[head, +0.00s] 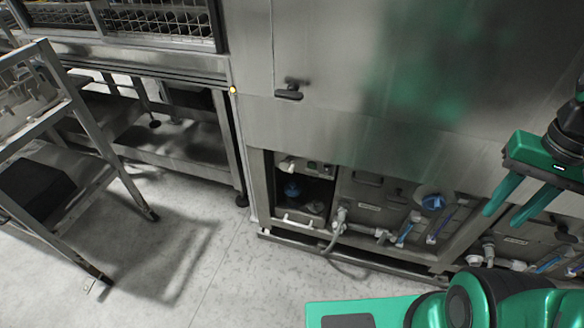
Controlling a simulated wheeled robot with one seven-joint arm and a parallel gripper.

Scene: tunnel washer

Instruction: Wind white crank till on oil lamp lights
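My gripper (502,220) is at the right edge of the head view, in front of the machine's lower right. Its two green fingers are apart, with nothing seen between them. An open compartment (320,198) low in the steel machine holds a small control panel (316,170) with tiny round features. A small white part (287,164) at its upper left may be the white crank; it is too small to be sure. My gripper is well to the right of it. No oil lamp can be told as lit, and its label is not readable.
Pipes and a hose (338,238) stick out to the right. A metal cart (85,150) stands left; the floor between is clear.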

